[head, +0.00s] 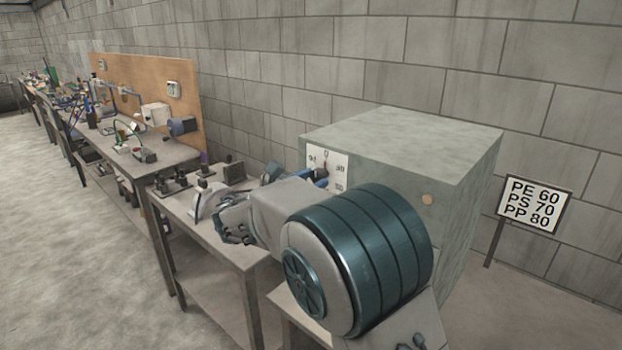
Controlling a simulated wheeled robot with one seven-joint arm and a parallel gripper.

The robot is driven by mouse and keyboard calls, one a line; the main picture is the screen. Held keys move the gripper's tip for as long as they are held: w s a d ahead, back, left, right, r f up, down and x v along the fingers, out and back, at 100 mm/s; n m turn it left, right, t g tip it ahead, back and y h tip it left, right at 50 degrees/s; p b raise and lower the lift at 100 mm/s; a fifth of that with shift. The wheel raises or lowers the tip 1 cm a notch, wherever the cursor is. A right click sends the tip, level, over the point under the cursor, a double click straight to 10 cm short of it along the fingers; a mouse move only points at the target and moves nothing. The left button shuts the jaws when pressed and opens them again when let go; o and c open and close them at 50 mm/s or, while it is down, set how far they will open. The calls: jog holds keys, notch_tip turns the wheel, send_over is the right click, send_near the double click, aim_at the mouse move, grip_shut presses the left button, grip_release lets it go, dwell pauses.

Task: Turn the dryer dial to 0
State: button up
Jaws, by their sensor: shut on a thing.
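The dryer (410,142) is a large pale grey-green box on the right. Its white dial plate (342,160) is on the upper left of its front face, with a 0 at the top and 30 at the right. The dial (322,173) is small and mostly covered by my gripper (316,175). The gripper's blue fingers reach the plate from the left and are shut on the dial. A small dark reddish mark shows just under the 0; I cannot tell for sure where the pointer stands. My arm hides the lower part of the dryer's front.
A sign (534,204) reading PE 60, PS 70, PP 80 stands on a post at the right. The floor at the left is clear.

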jog(key=shift+f, duration=0.1)
jog(key=o, duration=1)
jog(key=shift+c, duration=0.2)
jog(key=b+v, duration=0.3)
jog(key=v, duration=1.1)
jog(key=s+d+f+m+g+y, duration=0.1)
jog(key=d+f+m+g, duration=0.15)
jog(key=d, duration=0.45)
jog(key=s+d+f+m+g, duration=0.2)
jog(key=d+m+g, duration=0.1)
jog(key=d, duration=0.4)
jog(key=s+d+f+m+g+y, duration=0.1)
jog(key=d+f+m+g, duration=0.15)
jog(key=d, duration=0.45)
jog(key=s+d+f+m+g+y, duration=0.1)
jog(key=s+d+f+m+y, duration=0.2)
jog(key=s+m, duration=0.6)
jog(key=s+d+f+m+g+y, duration=0.2)
jog(key=s+d+f+m+y, duration=0.2)
jog(key=s+m, duration=0.5)
jog(key=shift+f+y, duration=0.75)
jog(key=shift+y, duration=0.25)
